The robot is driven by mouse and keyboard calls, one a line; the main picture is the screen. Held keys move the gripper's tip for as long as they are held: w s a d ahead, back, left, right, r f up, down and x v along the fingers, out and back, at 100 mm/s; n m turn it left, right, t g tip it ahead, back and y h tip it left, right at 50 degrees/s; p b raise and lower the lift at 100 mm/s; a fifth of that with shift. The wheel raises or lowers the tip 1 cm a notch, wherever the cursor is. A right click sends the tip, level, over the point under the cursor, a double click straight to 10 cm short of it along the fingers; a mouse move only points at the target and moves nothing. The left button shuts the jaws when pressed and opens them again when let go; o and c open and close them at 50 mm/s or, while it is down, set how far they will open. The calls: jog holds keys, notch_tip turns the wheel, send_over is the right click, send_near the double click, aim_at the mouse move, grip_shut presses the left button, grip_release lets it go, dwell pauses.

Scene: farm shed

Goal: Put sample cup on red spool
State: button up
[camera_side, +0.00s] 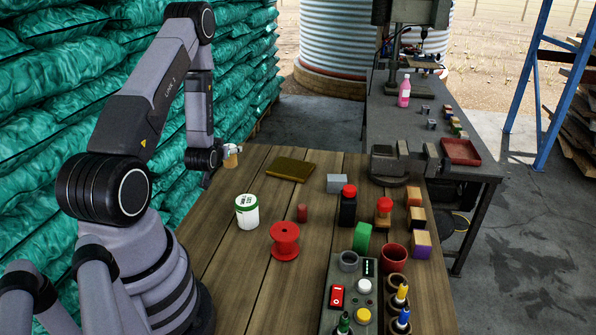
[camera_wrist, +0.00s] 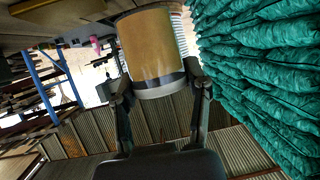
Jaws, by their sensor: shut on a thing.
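My gripper (camera_side: 216,159) is shut on a small cup (camera_side: 231,157) with an amber-tan band and a pale end, apparently the sample cup. It is held in the air over the far left of the wooden table. In the wrist view the cup (camera_wrist: 152,48) sits between the two fingers of my gripper (camera_wrist: 158,88), filling the upper middle. The red spool (camera_side: 285,249) stands upright on the table, nearer the camera and to the right of my gripper. Its top flange is bare, with a dark centre hole. The spool does not show in the wrist view.
A white jar (camera_side: 247,217) and a small red cylinder (camera_side: 302,213) flank the spool. A brown board (camera_side: 290,169) lies behind it. To its right are a black bottle (camera_side: 348,210), a green block (camera_side: 362,238) and a control box (camera_side: 347,301). Stacked green sacks (camera_side: 60,80) line the left.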

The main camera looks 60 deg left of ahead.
jog(key=w+d+r+n+g+y, duration=0.1)
jog(key=w+d+r+n+g, duration=0.15)
jog(key=d, duration=0.55)
jog(key=w+d+r+n+g+y, duration=0.1)
jog(key=w+d+r, duration=0.15)
jog(key=d, duration=0.55)
jog(key=s+d+f+n+g, duration=0.1)
jog(key=d, duration=0.3)
jog(key=s+d+f, duration=0.1)
jog(key=s+d, duration=0.1)
jog(key=d, duration=0.2)
jog(key=s+d+f+n+g+y, duration=0.1)
jog(key=d, duration=0.4)
jog(key=shift+s+f+n+g, duration=0.35)
jog(key=shift+s, duration=0.05)
send_over(284, 230)
jog(key=shift+d+f, duration=0.1)
jog(key=shift+f, duration=2)
jog(key=shift+f, duration=0.15)
jog(key=o, duration=1.2)
jog(key=shift+c, duration=0.2)
